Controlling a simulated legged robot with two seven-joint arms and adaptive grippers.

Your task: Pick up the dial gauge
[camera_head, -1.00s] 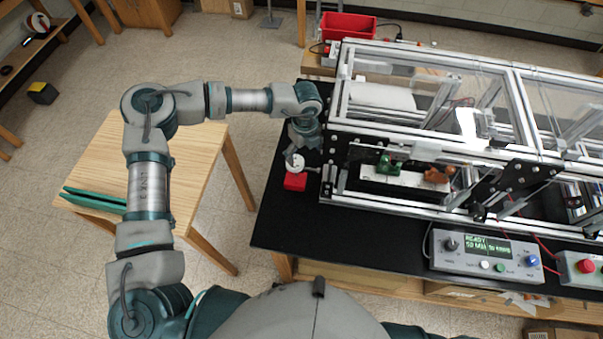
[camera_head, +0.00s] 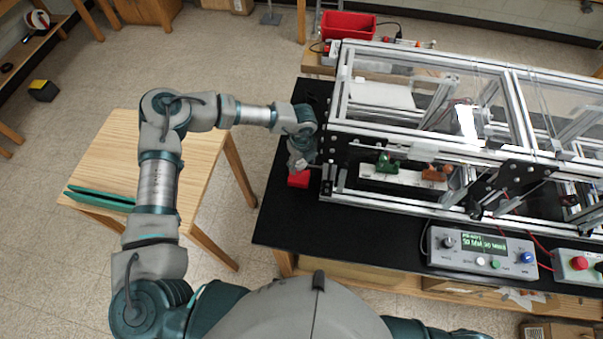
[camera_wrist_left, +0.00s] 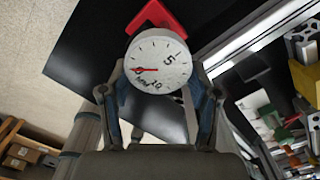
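The dial gauge (camera_wrist_left: 160,62) has a round white face with a red needle and fills the top middle of the left wrist view. My left gripper (camera_wrist_left: 158,80) has one finger on each side of it, close to the rim. I cannot tell if both fingers press on it. In the head view my left gripper (camera_head: 299,163) points down just above a red block (camera_head: 299,180) at the left end of the black bench and hides the gauge. The red block also shows behind the dial in the left wrist view (camera_wrist_left: 157,16). My right gripper is out of view.
The aluminium extrusion frame (camera_head: 425,149) stands close to the right of my left gripper. A control box (camera_head: 482,250) sits at the bench's front edge. The black bench top (camera_head: 285,222) is bare in front of the red block. A wooden table (camera_head: 108,155) stands left.

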